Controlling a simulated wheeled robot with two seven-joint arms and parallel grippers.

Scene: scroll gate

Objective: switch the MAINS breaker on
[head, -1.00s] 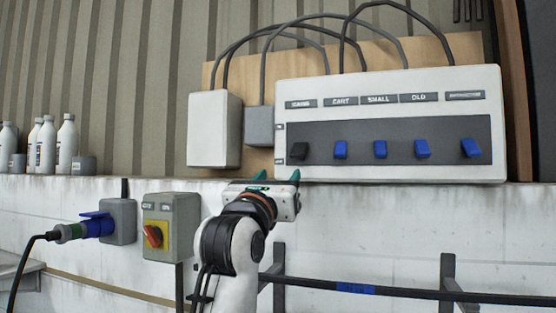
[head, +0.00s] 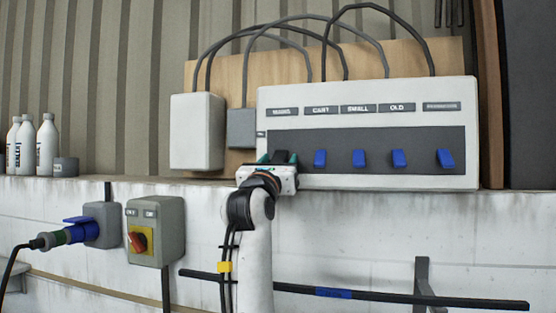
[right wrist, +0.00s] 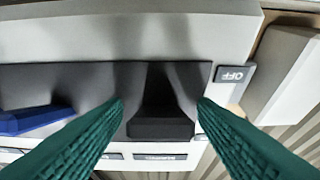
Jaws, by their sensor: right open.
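The white breaker panel (head: 380,180) hangs on the wall, with a row of switches on a dark strip. The MAINS label (head: 284,112) is at its left end, above the black MAINS breaker (head: 281,156). My right gripper (head: 277,160) is at this breaker and partly covers it. In the right wrist view the picture is upside down; the black breaker lever (right wrist: 160,122) is between the two green fingers, with a gap on each side. The right gripper (right wrist: 160,104) is open. An OFF plate (right wrist: 235,74) shows beside the strip. My left gripper is out of view.
Several blue switches (head: 359,158) stand in a row right of MAINS. A grey box with a red-orange rotary knob (head: 138,241) and a blue plug (head: 80,229) are lower left. White bottles (head: 47,145) stand on the ledge. A dark rail (head: 380,297) crosses below.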

